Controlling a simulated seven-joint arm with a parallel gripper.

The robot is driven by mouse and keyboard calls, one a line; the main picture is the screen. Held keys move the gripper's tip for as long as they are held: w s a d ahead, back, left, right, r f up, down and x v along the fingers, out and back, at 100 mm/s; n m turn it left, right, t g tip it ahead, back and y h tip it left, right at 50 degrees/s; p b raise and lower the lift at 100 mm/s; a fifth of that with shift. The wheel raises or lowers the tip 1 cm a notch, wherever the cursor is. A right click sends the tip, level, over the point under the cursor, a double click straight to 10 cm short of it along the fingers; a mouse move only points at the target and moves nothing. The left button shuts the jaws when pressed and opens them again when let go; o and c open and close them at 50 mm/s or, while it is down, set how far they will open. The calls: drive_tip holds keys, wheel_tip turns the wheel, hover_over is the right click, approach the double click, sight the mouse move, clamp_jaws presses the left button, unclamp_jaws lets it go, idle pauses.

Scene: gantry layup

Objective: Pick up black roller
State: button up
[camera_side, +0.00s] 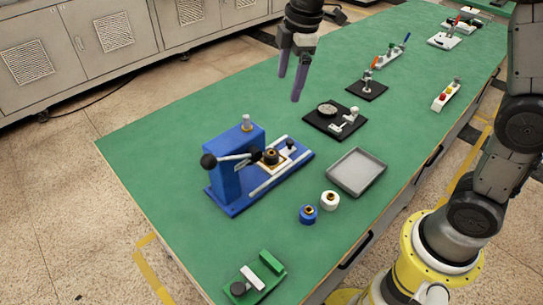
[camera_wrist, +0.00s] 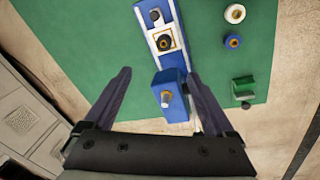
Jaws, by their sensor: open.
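The black roller (camera_side: 270,157), a short dark cylinder with a brass-coloured centre, sits on the square pale seat of the blue press (camera_side: 233,199). In the wrist view the black roller (camera_wrist: 164,42) shows from above, inside its square frame, beyond my fingertips. The press lever with black knobs is close beside it in the side view. My gripper (camera_side: 290,87) is open and empty, high above the table and behind the press. In the wrist view my gripper (camera_wrist: 158,75) has its fingers wide apart, with the blue press (camera_wrist: 174,100) column showing between them.
A blue roller (camera_side: 308,214) and a white roller (camera_side: 330,200) stand beside the grey tray (camera_side: 346,184). A green fixture (camera_side: 268,268) lies near the front edge. Black-based fixtures (camera_side: 322,121) stand farther back. The green tabletop (camera_side: 150,140) is clear left of the press.

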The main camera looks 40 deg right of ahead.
drive_tip(key=w+a+f+g, duration=0.1)
drive_tip(key=w+f, duration=0.2)
drive_tip(key=f, duration=0.3)
drive_tip(key=g, duration=0.1)
hover_over(272, 153)
wheel_tip(272, 153, down, 11)
drive_tip(key=shift+s+r, duration=0.1)
drive_tip(key=shift+w+f, duration=0.2)
drive_tip(key=shift+f, duration=2.95)
clamp_jaws()
drive_tip(key=shift+r, duration=0.1)
